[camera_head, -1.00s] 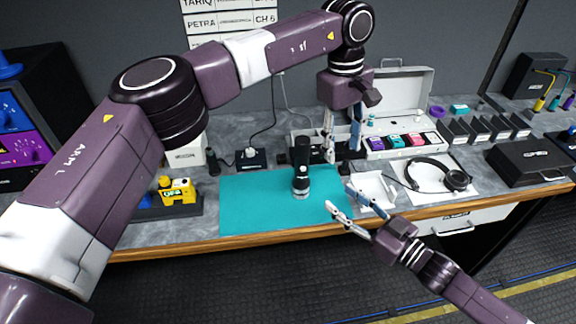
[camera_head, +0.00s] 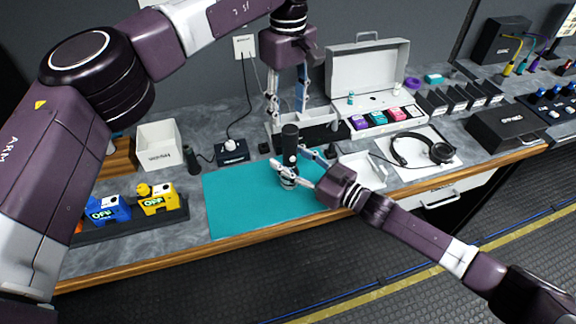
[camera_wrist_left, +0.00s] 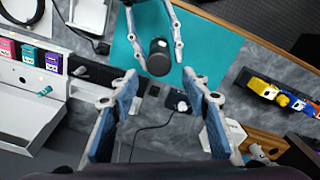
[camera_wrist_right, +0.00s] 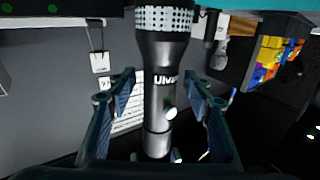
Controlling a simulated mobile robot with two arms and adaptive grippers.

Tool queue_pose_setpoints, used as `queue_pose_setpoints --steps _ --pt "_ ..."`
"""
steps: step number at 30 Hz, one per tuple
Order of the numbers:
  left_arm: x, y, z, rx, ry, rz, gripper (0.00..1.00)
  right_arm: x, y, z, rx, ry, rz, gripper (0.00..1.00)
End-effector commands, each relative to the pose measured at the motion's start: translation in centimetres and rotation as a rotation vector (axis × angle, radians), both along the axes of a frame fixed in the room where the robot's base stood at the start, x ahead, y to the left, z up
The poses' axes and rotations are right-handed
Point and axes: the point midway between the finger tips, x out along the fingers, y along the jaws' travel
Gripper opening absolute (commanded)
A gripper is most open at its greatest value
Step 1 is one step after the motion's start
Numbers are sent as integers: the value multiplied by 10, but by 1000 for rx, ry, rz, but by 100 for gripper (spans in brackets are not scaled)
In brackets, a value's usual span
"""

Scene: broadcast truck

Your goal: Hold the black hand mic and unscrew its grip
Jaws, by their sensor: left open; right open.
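The black hand mic (camera_head: 290,150) stands upright on the teal mat (camera_head: 240,200), with a silver band near its foot. My right gripper (camera_head: 289,163) is open, with one finger on either side of the mic's lower part. In the right wrist view the mic (camera_wrist_right: 160,90) shows between the open fingers, with gaps on both sides; its patterned silver band is at the top of the picture. My left gripper (camera_head: 286,112) is open and empty, pointing down above and behind the mic. The left wrist view shows the mic's dark round top (camera_wrist_left: 158,60) beyond the left fingertips.
An open white case (camera_head: 370,85) with coloured packs stands behind on the right. Headphones (camera_head: 420,150) and a small white tray (camera_head: 360,170) lie right of the mat. Yellow and blue packs (camera_head: 158,200) stand left. The mat's left part is clear.

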Motion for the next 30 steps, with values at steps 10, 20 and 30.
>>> queue_pose_setpoints --steps 10,20,30 --pt "0 -1 0 -1 -1 -2 43 0 0 0 0 0 0 34" --pt "0 -1 0 -1 -1 -2 43 0 0 0 0 0 0 0" --pt "-1 -1 0 -1 1 -72 43 0 0 0 0 0 0 0"
